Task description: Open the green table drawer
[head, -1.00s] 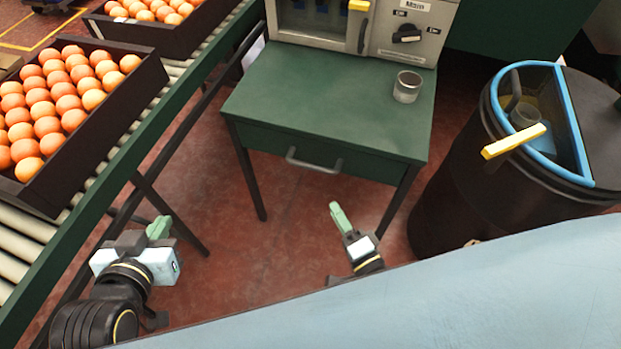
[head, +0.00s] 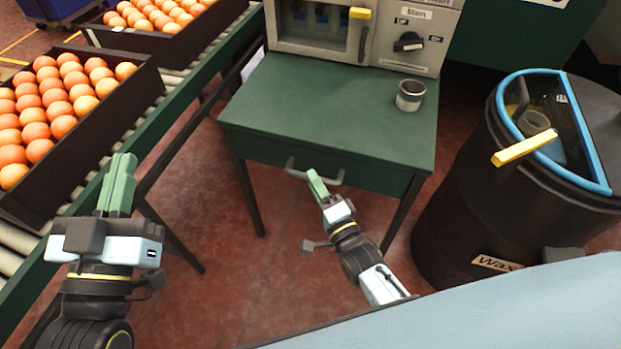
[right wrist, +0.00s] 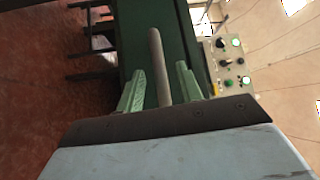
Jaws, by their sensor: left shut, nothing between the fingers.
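The green table (head: 330,105) has a drawer (head: 370,179) in its front, and the drawer sits closed. Its grey bar handle (head: 292,170) faces me. My right gripper (head: 315,176) is at the handle, with its green fingers partly covering it in the head view. In the right wrist view the fingers are apart and the handle bar (right wrist: 159,60) runs between them, with a gap visible on both sides. My left gripper (head: 121,160) is shut and empty, away from the table at the left, in front of the conveyor.
A metal cup (head: 410,96) and a machine with knobs (head: 405,45) stand on the table. A black wax barrel (head: 470,190) is at the right. Crates of oranges (head: 140,95) sit on the roller conveyor (head: 190,105) at the left. The floor before the drawer is clear.

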